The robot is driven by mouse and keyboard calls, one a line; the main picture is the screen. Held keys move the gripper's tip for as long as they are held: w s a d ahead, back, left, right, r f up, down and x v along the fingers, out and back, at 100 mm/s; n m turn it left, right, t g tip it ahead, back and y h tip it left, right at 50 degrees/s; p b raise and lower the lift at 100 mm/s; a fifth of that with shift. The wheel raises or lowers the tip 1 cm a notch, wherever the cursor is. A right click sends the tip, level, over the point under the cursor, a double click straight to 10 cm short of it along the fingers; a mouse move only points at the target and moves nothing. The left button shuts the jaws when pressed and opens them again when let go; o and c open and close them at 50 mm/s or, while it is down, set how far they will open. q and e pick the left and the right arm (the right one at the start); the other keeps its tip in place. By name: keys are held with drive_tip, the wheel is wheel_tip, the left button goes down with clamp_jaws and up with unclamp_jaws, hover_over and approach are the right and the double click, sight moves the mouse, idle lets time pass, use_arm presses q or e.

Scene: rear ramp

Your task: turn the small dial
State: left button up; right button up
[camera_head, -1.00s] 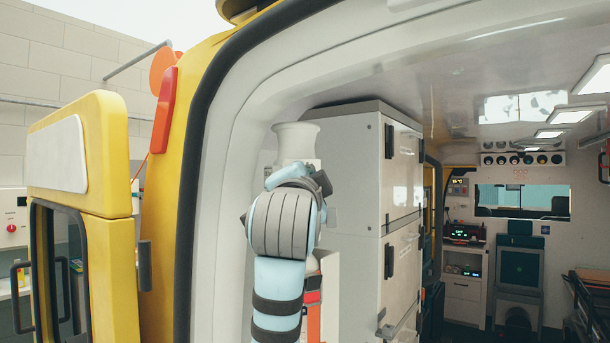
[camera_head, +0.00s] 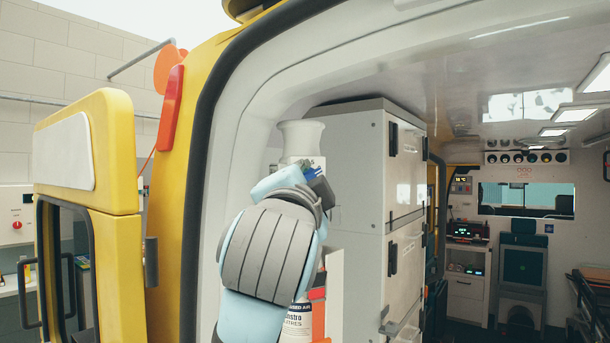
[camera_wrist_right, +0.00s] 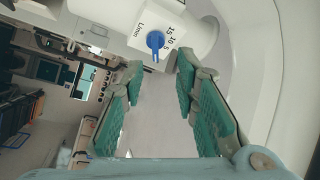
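The small dial (camera_wrist_right: 155,41) is a blue knob on the face of a white box (camera_wrist_right: 171,25) marked 15, 10, 5 and L/min in the right wrist view. My right gripper (camera_wrist_right: 160,65) is open, with green pads on either side of an empty gap. The dial shows just beyond the fingertips, in line with the gap; I cannot tell whether they touch it. My left gripper is not in view.
A tall white cabinet (camera_head: 365,180) stands just right of the box. A labelled cylinder (camera_head: 298,318) is partly hidden behind my arm. The curved white door frame (camera_head: 228,120) is close on the left. A red knob (camera_head: 17,225) sits on a far panel at left.

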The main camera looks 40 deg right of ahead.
drive_tip(key=w+f+n+g+y, duration=0.1)
drive_tip(key=w+f+n+y, duration=0.25)
drive_tip(key=f, duration=0.95)
drive_tip(key=w+f+n+y, duration=0.2)
drive_tip(key=w+f+n, duration=0.3)
drive_tip(key=f, duration=0.8)
wheel_tip(320, 180, down, 19)
drive_tip(key=s+a+n+g+y, duration=0.1)
drive_tip(key=s+n+g+y, duration=0.2)
drive_tip(key=n, duration=0.3)
drive_tip(key=s+a+f+n+g+y, duration=0.2)
drive_tip(key=s+f+n+g, duration=0.15)
drive_tip(key=s+f, duration=0.9)
drive_tip(key=s+a+f+n+g+y, duration=0.2)
drive_tip(key=s+a+f+n+g, duration=0.15)
drive_tip(key=s+f, duration=0.9)
drive_tip(key=s+d+f+g+b, duration=0.1)
drive_tip(key=s+f, duration=0.1)
drive_tip(key=f, duration=0.9)
drive_tip(key=s+d+f+b, duration=0.1)
drive_tip(key=s+f+b, duration=0.15)
drive_tip(key=f, duration=0.85)
drive_tip(key=s+f+g+b, duration=0.1)
drive_tip(key=s+f, duration=1.3)
drive_tip(key=shift+d+g+b, duration=0.3)
